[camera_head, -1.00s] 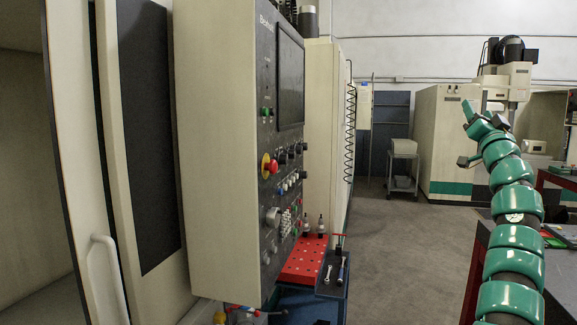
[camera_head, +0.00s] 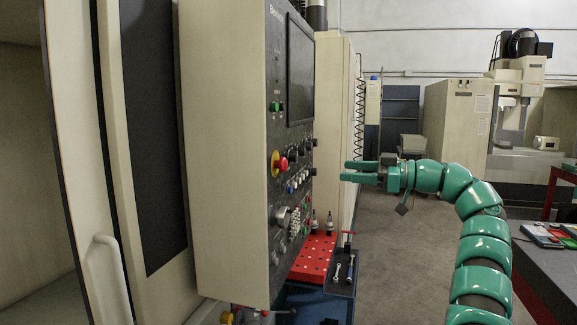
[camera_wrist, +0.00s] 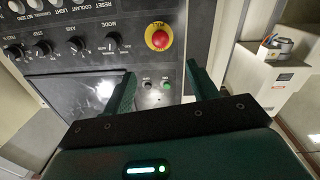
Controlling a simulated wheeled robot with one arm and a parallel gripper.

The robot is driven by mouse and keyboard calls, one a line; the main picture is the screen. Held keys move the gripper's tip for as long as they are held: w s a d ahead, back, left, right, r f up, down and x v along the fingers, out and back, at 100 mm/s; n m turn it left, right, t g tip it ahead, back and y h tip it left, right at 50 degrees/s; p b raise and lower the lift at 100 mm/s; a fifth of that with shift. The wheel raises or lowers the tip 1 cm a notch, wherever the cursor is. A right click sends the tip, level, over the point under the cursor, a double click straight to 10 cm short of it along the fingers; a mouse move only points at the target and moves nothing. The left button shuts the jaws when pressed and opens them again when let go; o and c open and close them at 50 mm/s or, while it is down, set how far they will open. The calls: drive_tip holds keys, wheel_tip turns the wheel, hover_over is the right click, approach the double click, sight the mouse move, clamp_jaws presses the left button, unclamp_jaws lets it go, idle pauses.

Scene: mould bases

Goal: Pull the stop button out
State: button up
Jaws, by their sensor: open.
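The stop button (camera_head: 280,164) is a red mushroom knob on a yellow ring, on the dark control panel (camera_head: 292,135) of the machine. It also shows in the wrist view (camera_wrist: 159,39), above and between my two fingers. My gripper (camera_head: 345,172) is open and empty, to the right of the panel at about the button's height, its fingers pointing left toward the panel. In the wrist view my gripper (camera_wrist: 160,85) has its fingers apart, with the panel beyond them. The button stands clear of the fingers, with a gap between.
The panel also carries a screen (camera_head: 300,70), a green button (camera_head: 275,106), knobs and switches. Below stands a red perforated cart top (camera_head: 312,257) with tools in a tray (camera_head: 340,275). A workbench (camera_head: 545,265) is at the right. The floor between is clear.

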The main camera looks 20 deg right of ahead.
sight(279, 164)
drive_tip(key=p+x, duration=0.6)
drive_tip(key=x, duration=1)
drive_tip(key=shift+a, duration=0.2)
drive_tip(key=shift+w, duration=0.15)
drive_tip(key=shift+c, duration=0.5)
